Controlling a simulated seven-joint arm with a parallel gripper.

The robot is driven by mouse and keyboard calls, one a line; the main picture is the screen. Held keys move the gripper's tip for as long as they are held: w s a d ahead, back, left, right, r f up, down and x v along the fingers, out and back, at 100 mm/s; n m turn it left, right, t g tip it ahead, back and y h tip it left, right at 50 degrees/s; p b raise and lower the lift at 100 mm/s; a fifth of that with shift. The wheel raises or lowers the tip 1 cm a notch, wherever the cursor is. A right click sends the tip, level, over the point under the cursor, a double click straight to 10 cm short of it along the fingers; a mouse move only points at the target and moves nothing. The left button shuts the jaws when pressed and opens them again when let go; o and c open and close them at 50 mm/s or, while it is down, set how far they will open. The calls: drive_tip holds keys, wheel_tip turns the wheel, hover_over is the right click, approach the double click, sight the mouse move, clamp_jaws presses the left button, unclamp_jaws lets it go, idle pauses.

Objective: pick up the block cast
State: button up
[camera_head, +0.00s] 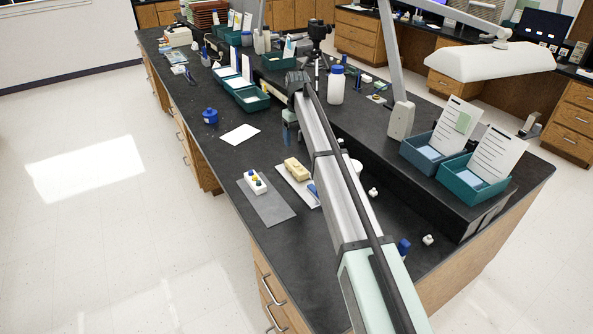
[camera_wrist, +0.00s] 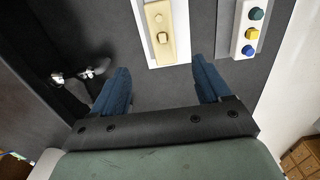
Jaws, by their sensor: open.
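The block cast appears to be the beige block with a small raised tooth-like piece (camera_wrist: 163,38). It lies on a white sheet or tray (camera_wrist: 183,30) and also shows in the head view (camera_head: 297,168), left of my arm. My gripper (camera_wrist: 162,86) is open and empty, its two blue fingers pointing toward the block. The block's near end lies just beyond the fingertips, roughly centred between them and not touching either. In the head view my arm hides most of the gripper and part of the white sheet.
A white holder with blue, yellow and green knobs (camera_wrist: 248,30) stands on a grey mat (camera_head: 272,211) left of the sheet in the head view. Small white pieces (camera_wrist: 57,77) lie on the other side.

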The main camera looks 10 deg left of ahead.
hover_over(297, 166)
drive_tip(key=f, duration=0.7)
drive_tip(key=shift+w+f, duration=0.15)
drive_tip(key=shift+w, duration=0.15)
drive_tip(key=shift+s+f, duration=0.2)
drive_tip(key=shift+f, duration=1.15)
drive_tip(key=shift+s+f, duration=0.15)
drive_tip(key=shift+f, duration=1.2)
drive_tip(key=shift+c, duration=0.2)
drive_tip(key=c, duration=1.3)
drive_tip(key=shift+r, duration=0.1)
